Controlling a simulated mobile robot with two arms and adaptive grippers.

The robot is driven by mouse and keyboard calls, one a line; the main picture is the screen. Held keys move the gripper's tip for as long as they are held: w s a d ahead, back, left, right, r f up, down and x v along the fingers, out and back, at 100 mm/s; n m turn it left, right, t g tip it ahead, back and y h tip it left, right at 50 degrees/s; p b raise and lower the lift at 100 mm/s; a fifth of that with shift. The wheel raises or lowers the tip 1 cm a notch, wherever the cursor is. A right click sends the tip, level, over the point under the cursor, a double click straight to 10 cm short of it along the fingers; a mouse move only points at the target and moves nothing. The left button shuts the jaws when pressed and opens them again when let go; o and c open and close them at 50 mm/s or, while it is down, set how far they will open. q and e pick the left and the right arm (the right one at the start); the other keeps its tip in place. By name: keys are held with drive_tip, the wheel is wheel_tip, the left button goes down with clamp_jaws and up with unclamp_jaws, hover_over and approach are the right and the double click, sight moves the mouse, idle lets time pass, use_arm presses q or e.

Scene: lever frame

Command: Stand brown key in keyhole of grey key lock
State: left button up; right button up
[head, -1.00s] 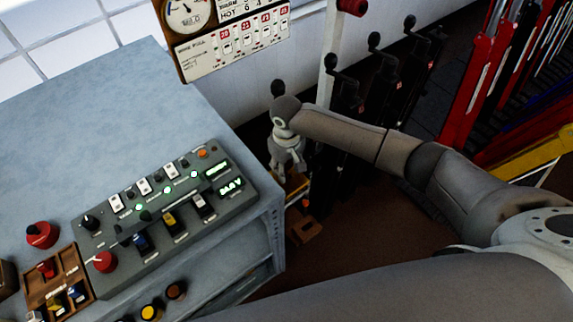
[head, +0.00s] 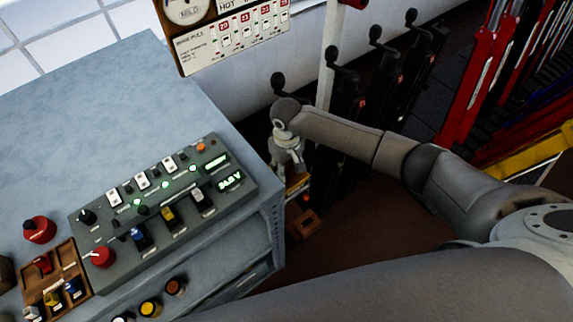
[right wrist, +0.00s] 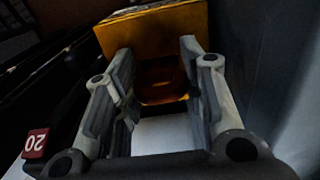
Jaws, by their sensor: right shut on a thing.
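My right gripper (head: 292,168) hangs pointing down beside the desk's right end, over an orange-brown box. In the right wrist view its two fingers (right wrist: 162,85) stand on either side of a rounded brown thing (right wrist: 162,82), which looks like the brown key; its lower part cannot be made out. The orange-brown box (right wrist: 155,32) lies just beyond the fingertips, and whether the brown thing touches it is unclear. I cannot pick out the grey key lock or its keyhole for certain. My left gripper is not in view.
A grey switch panel (head: 110,255) and a brown tray (head: 75,258) of coloured keys lie on the blue-grey desk (head: 90,110). Black cranked levers (head: 345,85) stand close right of the gripper. Red levers (head: 480,80) stand farther right. A small brown box (head: 303,223) sits lower down.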

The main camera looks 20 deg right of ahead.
drive_tip(key=shift+f, duration=0.1)
drive_tip(key=o, duration=1)
drive_tip(key=shift+o, duration=0.2)
wheel_tip(320, 180, up, 5)
drive_tip(key=p, duration=0.6)
drive_tip(key=shift+r, duration=0.2)
drive_tip(key=shift+r+p, duration=0.3)
drive_tip(key=shift+r, duration=0.55)
